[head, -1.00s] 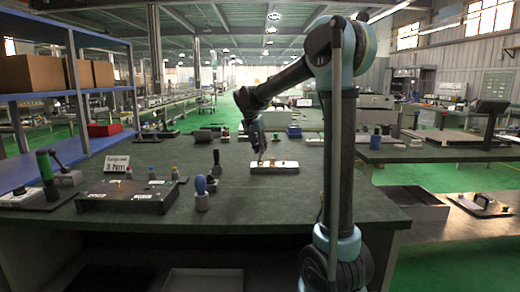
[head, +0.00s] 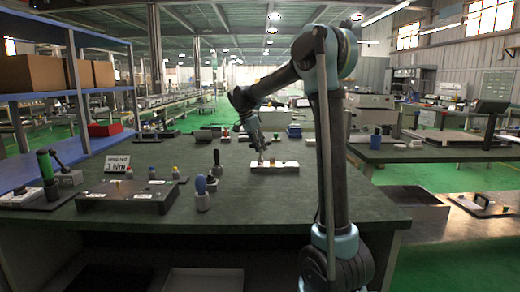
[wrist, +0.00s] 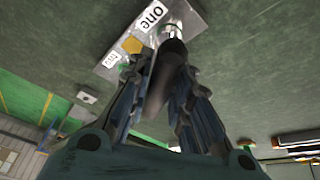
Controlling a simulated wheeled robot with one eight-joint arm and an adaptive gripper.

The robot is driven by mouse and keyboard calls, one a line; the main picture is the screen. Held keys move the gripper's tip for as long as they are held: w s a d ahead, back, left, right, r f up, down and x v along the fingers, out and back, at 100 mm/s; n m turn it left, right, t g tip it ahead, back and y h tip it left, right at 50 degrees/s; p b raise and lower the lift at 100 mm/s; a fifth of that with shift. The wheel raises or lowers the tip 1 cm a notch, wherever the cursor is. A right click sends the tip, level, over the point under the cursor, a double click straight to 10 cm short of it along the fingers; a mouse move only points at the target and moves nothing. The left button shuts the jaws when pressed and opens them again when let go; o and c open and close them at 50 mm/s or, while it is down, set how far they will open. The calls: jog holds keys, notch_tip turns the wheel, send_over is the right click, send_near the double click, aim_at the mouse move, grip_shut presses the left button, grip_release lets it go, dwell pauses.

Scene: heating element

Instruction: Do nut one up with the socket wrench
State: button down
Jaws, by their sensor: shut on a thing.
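A light plate (head: 285,168) lies on the dark green bench top. In the wrist view the plate (wrist: 190,18) carries a label "one" (wrist: 153,15) and a second small label (wrist: 111,60), with a brass-coloured piece (wrist: 132,45) between. My gripper (wrist: 165,80) is shut on the socket wrench (wrist: 158,82), a dark tool with a metal socket end (wrist: 172,30) at the plate beside the "one" label. Nut one is not visible; the socket end may cover it. In the head view my gripper (head: 262,152) is tilted over the plate's left part.
A dark fixture box (head: 125,197) with a "3 Nm" sign (head: 117,163) stands at left. A blue-topped tool (head: 201,190) and a dark upright tool (head: 216,168) stand between it and the plate. The bench front is clear.

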jog(key=shift+m+g, duration=0.8)
jog(key=shift+m, duration=1.2)
jog(key=m+g, duration=0.1)
jog(key=m, duration=0.3)
jog(key=shift+g, duration=0.3)
jog(key=shift+w, duration=0.1)
jog(key=m+g, duration=0.1)
jog(key=m, duration=0.3)
jog(key=shift+y, duration=0.4)
